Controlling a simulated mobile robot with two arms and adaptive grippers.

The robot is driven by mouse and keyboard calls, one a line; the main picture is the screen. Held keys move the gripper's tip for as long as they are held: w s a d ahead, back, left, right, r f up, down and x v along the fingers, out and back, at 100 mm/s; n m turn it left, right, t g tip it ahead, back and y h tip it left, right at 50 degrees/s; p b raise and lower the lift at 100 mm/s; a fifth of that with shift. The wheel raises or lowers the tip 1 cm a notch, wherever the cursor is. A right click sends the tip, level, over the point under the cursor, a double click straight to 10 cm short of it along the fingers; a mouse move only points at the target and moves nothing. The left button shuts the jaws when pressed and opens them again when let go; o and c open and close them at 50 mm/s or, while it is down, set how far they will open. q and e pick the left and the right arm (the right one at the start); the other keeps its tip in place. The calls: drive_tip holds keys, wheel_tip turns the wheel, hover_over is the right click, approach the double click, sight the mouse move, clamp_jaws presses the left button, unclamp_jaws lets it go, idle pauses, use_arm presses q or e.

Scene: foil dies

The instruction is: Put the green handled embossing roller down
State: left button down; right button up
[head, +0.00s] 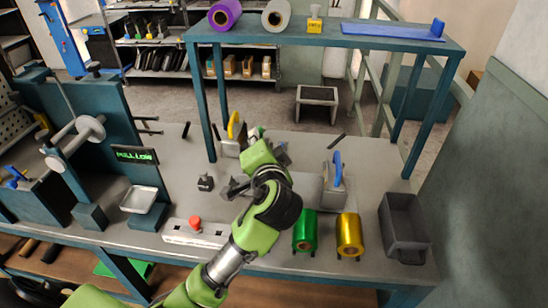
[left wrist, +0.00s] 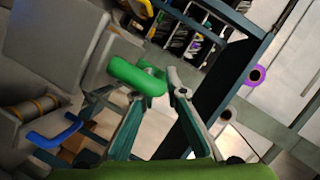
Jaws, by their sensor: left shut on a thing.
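The green handle (left wrist: 137,77) of the embossing roller lies between the fingers of my left gripper (left wrist: 132,92) in the left wrist view. The gripper is shut on it. The roller's lower part is mostly hidden, and I cannot tell whether it touches anything below. In the head view my left gripper (head: 279,153) is largely hidden behind its own green wrist, over the middle of the bench (head: 180,168). A blue-handled roller (head: 337,168) stands to its right; its blue handle (left wrist: 55,132) also shows in the left wrist view. A yellow-handled one (head: 233,125) stands to its left. My right gripper is not in view.
A raised shelf (head: 400,42) spans the back, with a purple roll (head: 224,14) and a white roll (head: 276,14). Green (head: 305,231) and gold (head: 349,234) foil rolls and a grey bin (head: 404,228) stand front right. A press machine (head: 75,130) stands left.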

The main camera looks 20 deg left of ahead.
use_arm(q)
drive_tip(key=w+d+f, duration=0.6)
drive_tip(key=w+f, duration=0.4)
drive_tip(key=f, duration=0.1)
drive_tip(key=shift+f, duration=0.25)
drive_tip(key=c, duration=2)
unclamp_jaws()
drive_tip(key=shift+f, duration=0.25)
drive_tip(key=shift+c, duration=0.2)
drive_tip(key=shift+s, duration=0.1)
drive_tip(key=shift+d, duration=0.1)
drive_tip(key=v, duration=1.2)
